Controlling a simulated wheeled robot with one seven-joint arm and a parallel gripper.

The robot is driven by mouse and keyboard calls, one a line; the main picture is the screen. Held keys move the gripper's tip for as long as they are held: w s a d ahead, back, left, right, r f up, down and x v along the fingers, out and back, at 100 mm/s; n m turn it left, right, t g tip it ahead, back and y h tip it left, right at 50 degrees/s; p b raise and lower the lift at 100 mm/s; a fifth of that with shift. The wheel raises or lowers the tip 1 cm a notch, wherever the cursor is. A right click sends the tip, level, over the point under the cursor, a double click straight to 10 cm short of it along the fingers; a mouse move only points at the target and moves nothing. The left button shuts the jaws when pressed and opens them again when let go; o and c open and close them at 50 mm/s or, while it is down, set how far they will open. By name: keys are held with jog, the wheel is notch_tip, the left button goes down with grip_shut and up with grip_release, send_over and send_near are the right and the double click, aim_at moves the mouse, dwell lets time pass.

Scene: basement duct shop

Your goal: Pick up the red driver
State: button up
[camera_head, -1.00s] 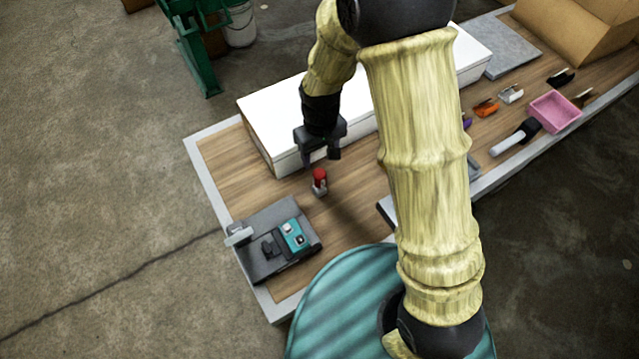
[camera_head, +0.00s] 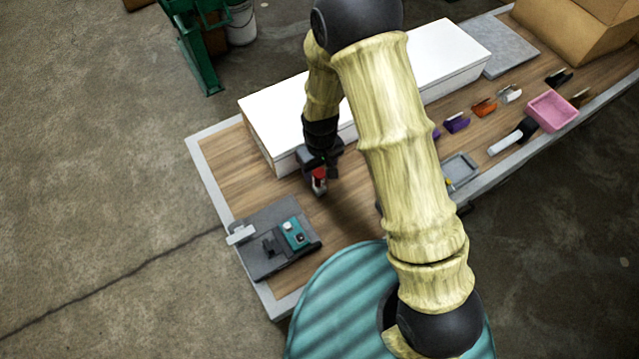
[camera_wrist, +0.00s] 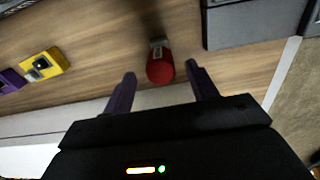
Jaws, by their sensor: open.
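The red driver (camera_head: 319,180) stands on the wooden bench top, in front of the long white box, with a red upper part and a grey lower end. In the wrist view the red driver (camera_wrist: 160,66) shows ahead of the fingertips, in line with the gap between them. My gripper (camera_head: 321,172) is right at the driver in the head view, and part of it lies behind the driver there. In the wrist view my gripper (camera_wrist: 160,76) is open, with one purple finger on each side of the gap and nothing held.
A dark grey plate with a teal device (camera_head: 295,233) lies left of the driver. The white box (camera_head: 265,125) stands close behind my gripper. A grey tray (camera_head: 461,170), a pink bin (camera_head: 552,110) and several small coloured holders are farther right. Bare wood lies around the driver.

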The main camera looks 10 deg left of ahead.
aim_at(319, 173)
jog(key=shift+w+a+f+p, duration=0.1)
jog(key=shift+f+p, duration=0.75)
jog(key=shift+f, duration=1.4)
grip_shut()
